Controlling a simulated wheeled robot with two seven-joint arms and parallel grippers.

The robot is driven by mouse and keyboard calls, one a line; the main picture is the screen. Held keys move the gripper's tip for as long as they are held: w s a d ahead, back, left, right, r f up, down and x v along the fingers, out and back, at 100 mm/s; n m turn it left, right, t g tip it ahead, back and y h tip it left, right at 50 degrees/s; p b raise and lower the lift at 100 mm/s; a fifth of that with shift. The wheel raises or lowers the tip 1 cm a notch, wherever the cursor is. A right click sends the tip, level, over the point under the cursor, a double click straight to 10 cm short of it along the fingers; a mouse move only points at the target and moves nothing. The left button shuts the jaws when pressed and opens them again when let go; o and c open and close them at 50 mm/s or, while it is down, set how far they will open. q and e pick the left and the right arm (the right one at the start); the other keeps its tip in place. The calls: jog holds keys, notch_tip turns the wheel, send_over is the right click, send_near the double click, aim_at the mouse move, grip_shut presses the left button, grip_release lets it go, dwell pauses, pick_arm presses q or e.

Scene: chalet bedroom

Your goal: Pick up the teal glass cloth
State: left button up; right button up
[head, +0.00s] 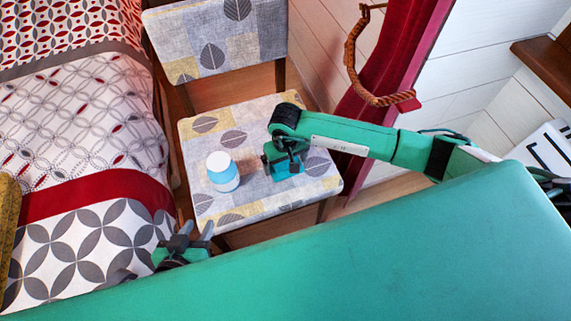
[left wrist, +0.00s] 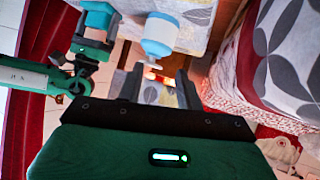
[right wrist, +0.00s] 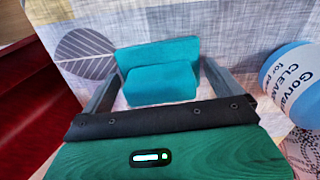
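The teal glass cloth (head: 289,167) is folded and lies on the chair seat, partly hidden by my right gripper (head: 284,157). In the right wrist view the cloth (right wrist: 160,84) sits between the two fingers of my right gripper (right wrist: 160,85), with a gap on each side. That gripper is open around it. My left gripper (head: 196,236) is open and empty, low in front of the chair beside the bed. In the left wrist view nothing sits between its fingers (left wrist: 160,88).
The bed (head: 80,150) is at left. A red curtain (head: 385,75) with a rope tie (head: 355,75) hangs behind my right arm.

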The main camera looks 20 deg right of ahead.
jog(key=c, duration=0.5)
pick_arm(q)
jog(key=a+g, duration=0.1)
jog(key=s+a+g+y+p, duration=0.1)
jog(key=a, duration=0.1)
jog(key=a+g+p, duration=0.1)
jog(key=shift+s+a+y, duration=0.15)
jog(key=shift+s+y, duration=0.25)
pick_arm(e)
notch_tip(320, 180, up, 20)
jog(key=shift+r, duration=0.1)
jog(key=o, duration=0.4)
jog(key=c, duration=0.3)
